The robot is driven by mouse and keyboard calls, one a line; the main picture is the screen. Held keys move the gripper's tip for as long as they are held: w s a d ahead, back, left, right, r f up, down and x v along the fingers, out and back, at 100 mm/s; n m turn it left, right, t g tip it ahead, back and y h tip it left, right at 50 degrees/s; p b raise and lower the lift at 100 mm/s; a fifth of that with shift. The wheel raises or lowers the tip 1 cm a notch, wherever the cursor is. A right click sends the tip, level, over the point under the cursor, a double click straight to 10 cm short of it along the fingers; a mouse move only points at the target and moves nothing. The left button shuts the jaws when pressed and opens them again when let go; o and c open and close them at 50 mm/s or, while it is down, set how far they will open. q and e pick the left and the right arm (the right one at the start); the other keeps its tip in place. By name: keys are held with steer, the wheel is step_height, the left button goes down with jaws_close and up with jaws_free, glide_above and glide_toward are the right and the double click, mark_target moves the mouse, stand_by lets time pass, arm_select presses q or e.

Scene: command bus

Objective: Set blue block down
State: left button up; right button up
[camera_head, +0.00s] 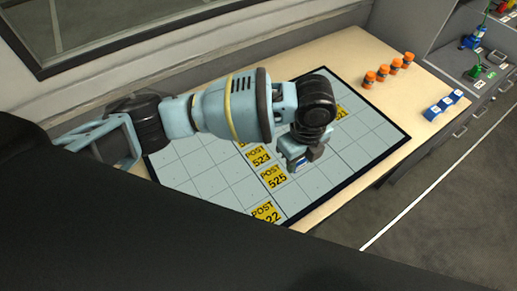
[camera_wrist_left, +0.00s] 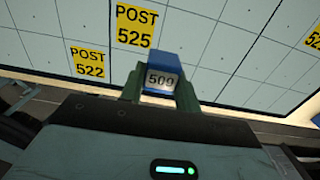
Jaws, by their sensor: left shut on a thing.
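My left gripper (camera_head: 303,158) is over the gridded board (camera_head: 365,130), to the right of the yellow POST 525 label (camera_head: 273,178). It is shut on a blue block (camera_wrist_left: 163,60) with a white label reading 509. In the left wrist view the block sits between the two green fingertips (camera_wrist_left: 160,82), with the POST 525 label (camera_wrist_left: 136,26) and POST 522 label (camera_wrist_left: 89,62) behind it. In the head view the wrist hides most of the block. The gap between block and board cannot be told. My right gripper is in neither view.
Three blue blocks (camera_head: 445,103) stand in a row near the right table edge. Several orange cylinders (camera_head: 384,73) stand behind the board. A grey cabinet (camera_head: 480,60) with small coloured items is at far right. Board squares right of the gripper are empty.

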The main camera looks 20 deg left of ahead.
arm_select(q)
glide_above(260, 157)
steer(key=d, duration=0.1)
steer(key=shift+s+d+f+p, duration=0.1)
steer(key=shift+s+f+p, duration=0.1)
steer(key=shift+f+p, duration=0.25)
steer(key=shift+w+a, duration=0.1)
steer(key=shift+a, duration=0.35)
steer(key=shift+a+f, duration=0.25)
steer(key=shift+f, duration=1.55)
steer(key=shift+f, duration=0.2)
steer(key=o, duration=1)
steer(key=shift+c, duration=0.2)
